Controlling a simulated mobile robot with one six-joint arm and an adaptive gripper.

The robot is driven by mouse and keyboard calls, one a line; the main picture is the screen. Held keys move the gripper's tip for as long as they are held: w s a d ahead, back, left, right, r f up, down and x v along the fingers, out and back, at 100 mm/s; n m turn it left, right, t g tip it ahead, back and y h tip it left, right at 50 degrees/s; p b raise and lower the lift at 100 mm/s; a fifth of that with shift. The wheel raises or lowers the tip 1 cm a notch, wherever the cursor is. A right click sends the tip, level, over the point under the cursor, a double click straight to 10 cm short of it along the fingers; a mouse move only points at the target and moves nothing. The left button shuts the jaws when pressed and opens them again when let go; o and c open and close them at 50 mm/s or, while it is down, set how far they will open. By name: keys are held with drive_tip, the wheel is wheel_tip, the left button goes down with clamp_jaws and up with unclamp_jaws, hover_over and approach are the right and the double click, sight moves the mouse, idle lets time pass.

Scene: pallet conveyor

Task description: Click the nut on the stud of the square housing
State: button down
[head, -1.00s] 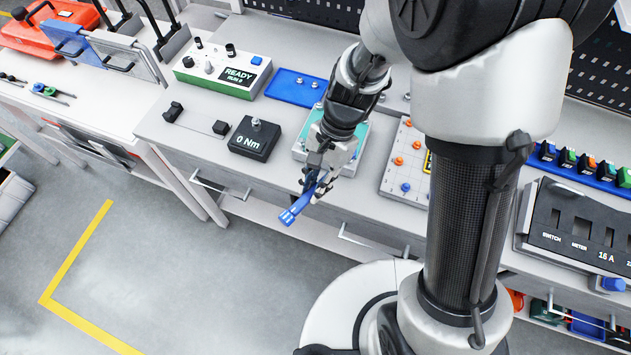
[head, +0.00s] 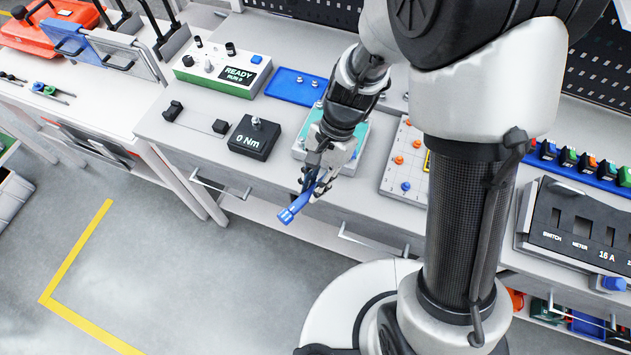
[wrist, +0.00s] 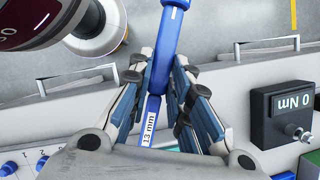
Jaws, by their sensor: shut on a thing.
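My gripper (head: 316,180) is shut on a blue wrench (head: 291,212) marked 13 mm. In the wrist view the gripper (wrist: 166,92) has its fingers on both sides of the wrench (wrist: 171,35). The handle sticks out past the front edge of the bench. The teal square housing (head: 361,136) lies on the bench behind and beneath my gripper, which covers much of it. The stud and its nut are hidden, as is the wrench's head, so I cannot tell whether they touch.
A black 0 Nm block (head: 249,142) stands left of the housing; it also shows in the wrist view (wrist: 277,118). A READY box (head: 215,75) and a blue tray (head: 294,88) are behind. A board with colored pegs (head: 393,178) is at right. Drawer handles line the bench front.

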drive_tip(key=shift+w+a+m+t+y+p, duration=0.3)
drive_tip(key=shift+w+a+m+t+p, duration=0.15)
drive_tip(key=shift+w+a+m, duration=0.7)
idle(2.2)
drive_tip(key=shift+s+d, duration=0.15)
drive_tip(key=shift+d, duration=0.15)
drive_tip(key=shift+r, duration=0.1)
wheel_tip(320, 180, up, 5)
drive_tip(key=p, duration=0.5)
idle(0.9)
